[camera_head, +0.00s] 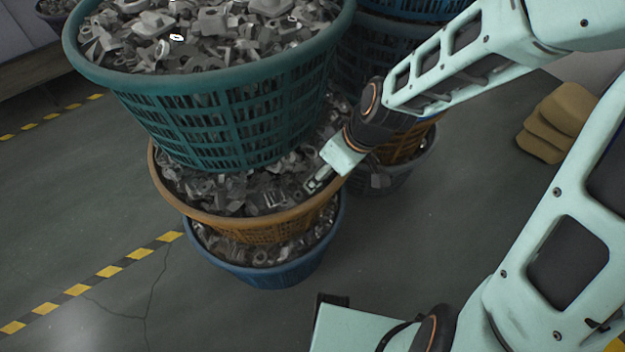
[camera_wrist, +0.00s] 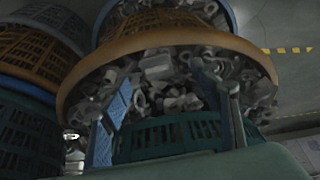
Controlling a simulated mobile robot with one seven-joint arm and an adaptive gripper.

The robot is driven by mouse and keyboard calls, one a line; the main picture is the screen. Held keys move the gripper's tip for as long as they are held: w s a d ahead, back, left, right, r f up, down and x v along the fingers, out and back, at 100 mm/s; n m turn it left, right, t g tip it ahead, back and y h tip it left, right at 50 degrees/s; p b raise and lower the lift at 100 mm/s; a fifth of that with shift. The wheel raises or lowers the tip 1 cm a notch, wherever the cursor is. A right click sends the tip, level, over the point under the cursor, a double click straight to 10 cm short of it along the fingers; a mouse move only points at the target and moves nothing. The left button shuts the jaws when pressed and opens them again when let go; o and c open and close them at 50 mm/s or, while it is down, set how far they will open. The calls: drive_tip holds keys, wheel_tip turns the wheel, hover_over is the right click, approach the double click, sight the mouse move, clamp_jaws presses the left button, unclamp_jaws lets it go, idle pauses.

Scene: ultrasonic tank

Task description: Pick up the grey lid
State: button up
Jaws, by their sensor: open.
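I cannot pick out a grey lid for certain; many grey parts look alike in both views. My gripper (camera_head: 318,183) is at the right side of the basket stack, by the grey parts in the orange basket (camera_head: 165,195) and below the rim of the teal basket (camera_head: 215,75). In the wrist view my gripper (camera_wrist: 168,112) is open, its fingers apart, with nothing clearly held between them. Loose grey parts (camera_wrist: 165,75) show beyond the fingers. The wrist view is dark, and its lower part is covered by my gripper's body.
A blue basket (camera_head: 275,278) with grey parts is at the bottom of the stack. More stacked baskets (camera_head: 385,180) stand behind it. Tan sacks (camera_head: 555,115) lie at the right. The floor (camera_head: 430,245) between is clear, with yellow-black tape (camera_head: 110,272) at left.

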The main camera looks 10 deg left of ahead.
drive_tip(key=shift+w+b+x, duration=0.2)
drive_tip(key=shift+b+x, duration=0.45)
drive_tip(key=shift+x, duration=0.65)
drive_tip(key=shift+w+b+x, duration=0.15)
drive_tip(key=shift+b+x, duration=0.5)
drive_tip(key=shift+x, duration=0.7)
drive_tip(key=shift+d+r, duration=0.1)
drive_tip(key=shift+c, duration=0.2)
drive_tip(key=c, duration=1.2)
